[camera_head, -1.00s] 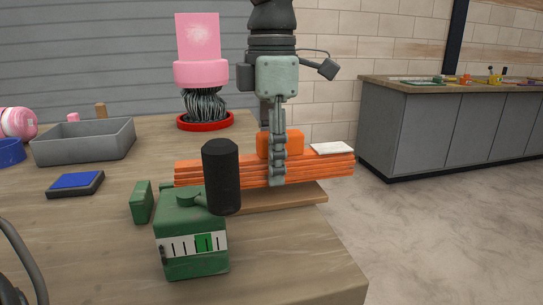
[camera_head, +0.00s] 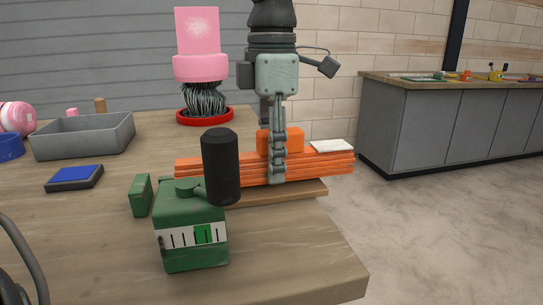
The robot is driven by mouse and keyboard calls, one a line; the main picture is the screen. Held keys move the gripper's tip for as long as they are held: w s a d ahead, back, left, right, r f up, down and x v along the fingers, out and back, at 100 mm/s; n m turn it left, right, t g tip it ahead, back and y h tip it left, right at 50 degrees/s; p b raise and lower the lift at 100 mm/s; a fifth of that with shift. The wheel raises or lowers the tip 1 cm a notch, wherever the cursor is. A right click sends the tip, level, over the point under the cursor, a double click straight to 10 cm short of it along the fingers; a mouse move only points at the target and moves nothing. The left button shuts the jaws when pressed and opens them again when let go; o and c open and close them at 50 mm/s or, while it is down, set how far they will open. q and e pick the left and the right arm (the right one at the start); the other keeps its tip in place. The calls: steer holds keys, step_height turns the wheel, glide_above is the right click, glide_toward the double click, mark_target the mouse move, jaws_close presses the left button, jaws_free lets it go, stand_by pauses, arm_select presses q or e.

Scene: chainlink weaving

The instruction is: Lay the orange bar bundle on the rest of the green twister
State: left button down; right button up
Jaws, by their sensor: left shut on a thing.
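The orange bar bundle (camera_head: 330,164) lies level across the middle, with an orange block on top and a white piece at its right end. My left gripper (camera_head: 278,178) comes down from above and is shut on the bundle near its middle. The green twister (camera_head: 190,240) stands in front and to the left, a green box with a white scale and a black upright handle (camera_head: 221,165). The handle hides part of the bundle's left half. A small green block (camera_head: 141,196) stands left of the box; I cannot tell whether it is the rest.
A wooden board (camera_head: 300,191) lies under the bundle at the table's right edge. A grey tray (camera_head: 85,137), a blue-topped pad (camera_head: 74,178) and a pink object on a red dish (camera_head: 204,118) stand farther back. The table front, right of the twister, is clear.

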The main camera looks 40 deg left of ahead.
arm_select(q)
steer(key=shift+f, duration=0.2)
steer(key=c, duration=1.2)
jaws_free()
steer(key=shift+r, duration=0.1)
steer(key=o, duration=0.4)
step_height(320, 180, up, 12)
steer(key=shift+f, duration=0.1)
